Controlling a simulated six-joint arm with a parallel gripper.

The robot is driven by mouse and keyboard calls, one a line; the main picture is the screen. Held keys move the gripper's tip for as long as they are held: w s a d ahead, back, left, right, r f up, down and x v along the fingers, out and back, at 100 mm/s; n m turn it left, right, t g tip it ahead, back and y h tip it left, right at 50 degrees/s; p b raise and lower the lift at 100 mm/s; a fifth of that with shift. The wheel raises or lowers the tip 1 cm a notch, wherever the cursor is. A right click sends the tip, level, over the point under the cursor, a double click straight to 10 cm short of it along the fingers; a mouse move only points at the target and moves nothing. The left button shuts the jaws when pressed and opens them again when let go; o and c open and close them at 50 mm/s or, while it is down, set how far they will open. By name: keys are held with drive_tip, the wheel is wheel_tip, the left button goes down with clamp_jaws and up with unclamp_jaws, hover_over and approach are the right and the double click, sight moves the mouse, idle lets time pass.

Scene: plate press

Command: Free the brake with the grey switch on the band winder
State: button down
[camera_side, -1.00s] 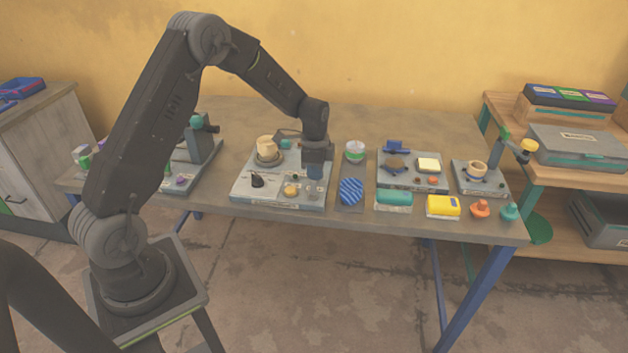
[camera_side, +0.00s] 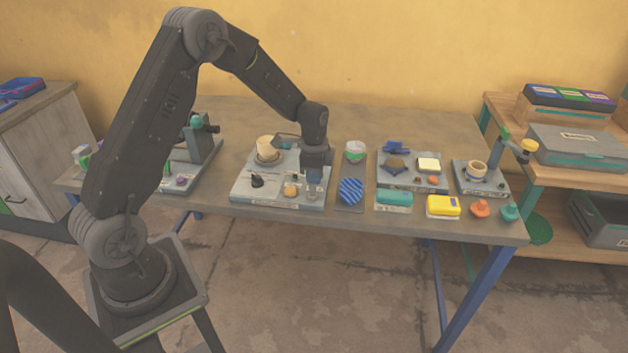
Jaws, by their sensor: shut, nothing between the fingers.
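The unit that I take to be the band winder is a pale grey base plate (camera_side: 240,190) left of the table's middle. It carries a beige spool (camera_side: 266,146), a teal-and-grey arm (camera_side: 285,140) beside the spool, a black knob (camera_side: 257,180) and a tan knob (camera_side: 291,190). A small grey part (camera_side: 313,190), perhaps the grey switch, shows at the plate's right front. My gripper (camera_side: 314,178) points down just above this part, shut and empty. I cannot tell whether its fingertips touch it.
Right of the plate lie a grey strip with a blue striped piece (camera_side: 351,191) and a white-and-green round container (camera_side: 355,151). Further right are another grey unit (camera_side: 410,185), a yellow block (camera_side: 443,206) and a unit with a post (camera_side: 480,180). The back of the table is clear.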

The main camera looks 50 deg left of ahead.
drive_tip(key=shift+s+d, duration=0.35)
drive_tip(key=shift+s, duration=0.05)
wheel_tip(320, 180, up, 7)
drive_tip(key=shift+w+a, duration=0.4)
drive_tip(key=shift+w, duration=0.05)
idle(0.6)
drive_tip(key=s+d+r+n+t, duration=0.1)
drive_tip(key=s+d+r, duration=0.1)
drive_tip(key=r, duration=0.2)
drive_tip(key=s+d+r+n, duration=0.1)
drive_tip(key=s+d+r, duration=0.1)
drive_tip(key=d+r, duration=0.15)
drive_tip(key=s+d+r+n+t, duration=0.2)
drive_tip(key=s+d+r+n, duration=0.1)
drive_tip(key=s, duration=0.7)
drive_tip(key=s+d+r+n+t, duration=0.2)
drive_tip(key=s+d+r+n, duration=0.2)
drive_tip(key=s, duration=0.7)
wheel_tip(320, 180, up, 2)
drive_tip(key=shift+d+r+t, duration=0.1)
drive_tip(key=shift+d+t, duration=0.2)
drive_tip(key=shift+d, duration=0.65)
drive_tip(key=shift+w, duration=0.1)
